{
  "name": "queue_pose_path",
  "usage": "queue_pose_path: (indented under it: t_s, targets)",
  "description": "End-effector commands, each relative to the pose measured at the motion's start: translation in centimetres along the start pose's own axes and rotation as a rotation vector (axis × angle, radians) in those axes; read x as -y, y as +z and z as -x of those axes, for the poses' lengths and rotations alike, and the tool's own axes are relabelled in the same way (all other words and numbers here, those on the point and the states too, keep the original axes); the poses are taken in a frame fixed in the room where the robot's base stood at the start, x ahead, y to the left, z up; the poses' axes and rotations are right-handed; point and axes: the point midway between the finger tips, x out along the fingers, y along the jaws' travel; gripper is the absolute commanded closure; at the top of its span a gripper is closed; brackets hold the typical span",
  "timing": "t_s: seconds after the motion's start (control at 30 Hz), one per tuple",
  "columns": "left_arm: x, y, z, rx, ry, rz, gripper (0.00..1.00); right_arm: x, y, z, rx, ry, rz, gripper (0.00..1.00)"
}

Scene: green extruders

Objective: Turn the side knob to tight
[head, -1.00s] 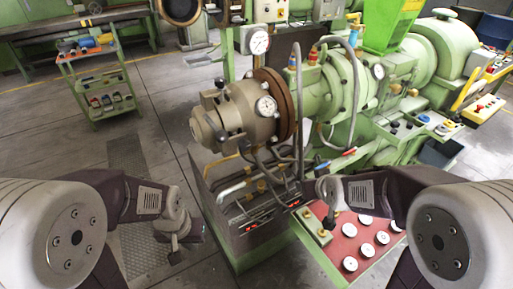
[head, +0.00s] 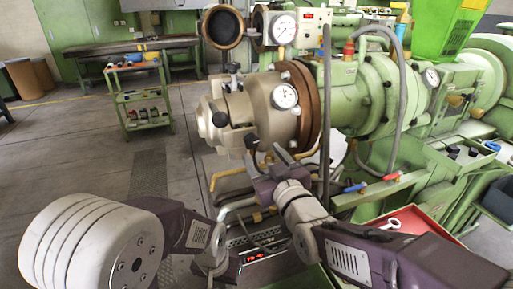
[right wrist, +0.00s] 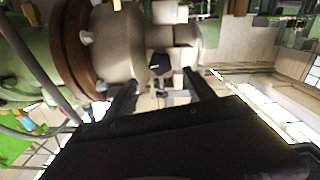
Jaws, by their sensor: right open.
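The beige extruder head (head: 262,112) carries a black side knob (head: 250,141) on its near side. In the right wrist view the black knob (right wrist: 160,65) shows just beyond the fingertips, roughly between them. My right gripper (head: 267,160) is open and points at the head from below and in front. Its two fingers also show apart in the right wrist view (right wrist: 160,92), with nothing held between them. My left gripper (head: 224,268) hangs low at the bottom centre, away from the knob; its fingers are not clear.
A round dial gauge (head: 285,96) sits beside the brown flange (head: 309,105). A grey hose (head: 326,120) runs down right of my right gripper. Pipes lie below the head. A red tray (head: 412,222) is at lower right.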

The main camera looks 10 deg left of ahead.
Motion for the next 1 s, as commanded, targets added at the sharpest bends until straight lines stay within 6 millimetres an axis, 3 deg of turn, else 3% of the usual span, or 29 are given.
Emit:
queue_pose_path:
  t_s: [0.1,0.3,0.63,0.87,1.0]
  targets:
    - [0.0,0.0,0.2,0.0,0.0,0.0,1.0,0.0,0.1,-2.6,0.002,0.0,0.0,0.37]
    - [0.0,0.0,0.3,0.0,0.0,0.0,1.0,-0.1,0.1,-5.6,0.001,0.001,0.0,0.37]
    - [0.0,0.0,0.3,0.0,0.0,0.0,1.0,-0.1,0.1,-6.2,0.001,0.001,0.0,0.37]
    - [0.0,0.0,0.3,0.0,0.0,0.0,1.0,-0.1,0.1,-6.2,0.001,0.001,0.0,0.99]
    - [0.0,0.0,0.2,0.0,0.0,0.0,1.0,-0.1,0.1,-6.2,0.001,0.001,-0.005,0.99]
